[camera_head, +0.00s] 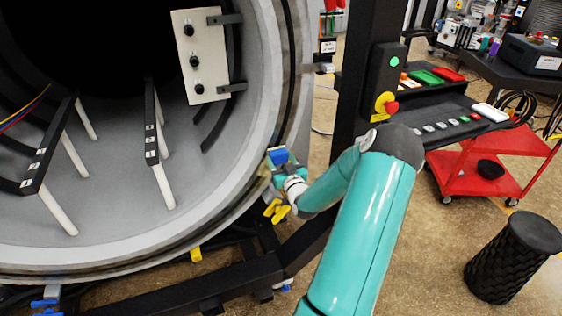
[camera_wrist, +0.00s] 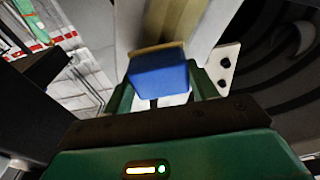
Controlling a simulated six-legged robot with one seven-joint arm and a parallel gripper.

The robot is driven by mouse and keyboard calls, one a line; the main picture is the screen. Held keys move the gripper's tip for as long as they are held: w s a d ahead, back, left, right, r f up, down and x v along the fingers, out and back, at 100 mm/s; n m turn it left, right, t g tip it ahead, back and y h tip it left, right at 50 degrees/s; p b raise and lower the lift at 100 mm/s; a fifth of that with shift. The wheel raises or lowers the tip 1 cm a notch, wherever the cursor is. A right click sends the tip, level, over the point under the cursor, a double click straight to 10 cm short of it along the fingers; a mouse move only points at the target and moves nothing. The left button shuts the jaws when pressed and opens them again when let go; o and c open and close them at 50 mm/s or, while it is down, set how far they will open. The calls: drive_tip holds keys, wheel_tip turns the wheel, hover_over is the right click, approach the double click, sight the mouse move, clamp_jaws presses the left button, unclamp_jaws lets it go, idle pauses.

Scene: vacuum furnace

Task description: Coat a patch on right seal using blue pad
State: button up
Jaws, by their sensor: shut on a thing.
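The blue pad (camera_head: 278,156) is at the right rim of the furnace opening. It also shows in the wrist view as a blue block with a tan edge at its far side (camera_wrist: 158,75). My gripper (camera_head: 281,168) is shut on the blue pad, one green finger on each side of it in the wrist view. The seal (camera_head: 262,160) runs along the rim of the round opening. The pad is close to its right side. I cannot tell whether the pad touches the seal. Any coating on it cannot be made out.
A dark post with a control panel (camera_head: 388,78) stands right of the rim. Yellow clamps (camera_head: 277,209) sit just below my gripper. A red cart (camera_head: 490,160) and a black bin (camera_head: 510,258) stand to the right. Inside the furnace are black rails on white posts (camera_head: 163,186).

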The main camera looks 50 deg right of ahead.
drive_tip(key=shift+w+d, duration=0.2)
drive_tip(key=shift+w, duration=0.15)
drive_tip(key=shift+f, duration=0.1)
drive_tip(key=f, duration=0.1)
drive_tip(key=a+f, duration=0.1)
drive_tip(key=w+f, duration=0.1)
drive_tip(key=shift+a+f, duration=0.1)
drive_tip(key=shift+a, duration=0.3)
drive_tip(key=shift+s+d+r, duration=0.15)
drive_tip(key=shift+d+r, duration=0.2)
drive_tip(key=shift+r, duration=0.25)
drive_tip(key=shift+s+d+r, duration=0.15)
drive_tip(key=shift+d+r, duration=0.15)
drive_tip(key=shift+r, duration=0.35)
drive_tip(key=shift+s+d+r, duration=0.15)
drive_tip(key=shift+d+r, duration=0.2)
drive_tip(key=shift+r, duration=0.25)
drive_tip(key=shift+r+v, duration=0.2)
drive_tip(key=shift+v, duration=2.85)
